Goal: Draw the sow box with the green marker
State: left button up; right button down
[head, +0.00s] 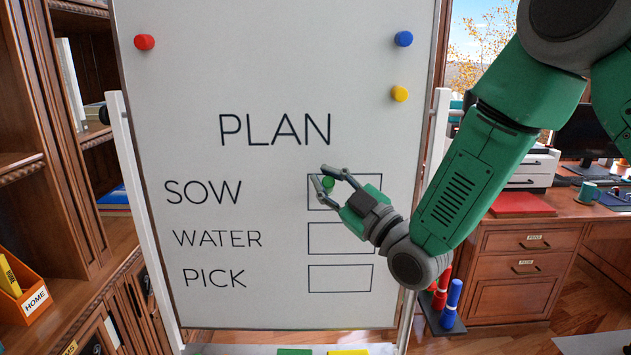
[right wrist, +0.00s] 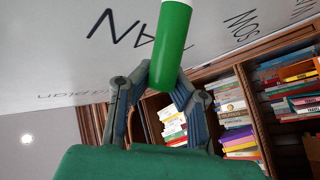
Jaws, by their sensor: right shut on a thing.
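The whiteboard (head: 180,120) bears the words PLAN, SOW, WATER and PICK. The sow box (head: 368,179) is a dark outlined rectangle right of SOW, partly hidden by my right gripper. My right gripper (head: 327,180) is in front of this box's left part, shut on the green marker (head: 328,184). In the head view the marker shows nearly end-on. In the right wrist view the green marker (right wrist: 172,45) stands out from between the fingers, its white end at the top edge. I cannot tell whether it touches the board. My left gripper is not in view.
Red (head: 144,42), blue (head: 403,39) and yellow (head: 400,93) magnets sit on the board. A blue marker (head: 453,295) and red markers stand in a holder at the lower right. A wooden desk (head: 500,285) is at right, a bookcase (head: 60,180) at left.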

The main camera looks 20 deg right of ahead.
jog(key=shift+s+d+b, duration=0.5)
jog(key=shift+s+d, duration=0.9)
jog(key=shift+d, duration=3.55)
jog(key=w+a+b, duration=0.2)
jog(key=w+a, duration=0.1)
jog(key=a, duration=0.8)
jog(key=shift+w+a+b, duration=0.15)
jog(key=shift+a+b, duration=0.15)
jog(key=shift+a, duration=0.1)
jog(key=s+a, duration=0.1)
jog(key=s, duration=0.4)
jog(key=shift+s+a+b, duration=0.3)
jog(key=shift+s+b, duration=0.1)
jog(key=shift+b, duration=0.05)
jog(key=s, duration=0.1)
jog(key=s+a, duration=0.1)
jog(key=s, duration=0.1)
jog(key=shift+w+d, duration=0.1)
jog(key=shift+w, duration=0.1)
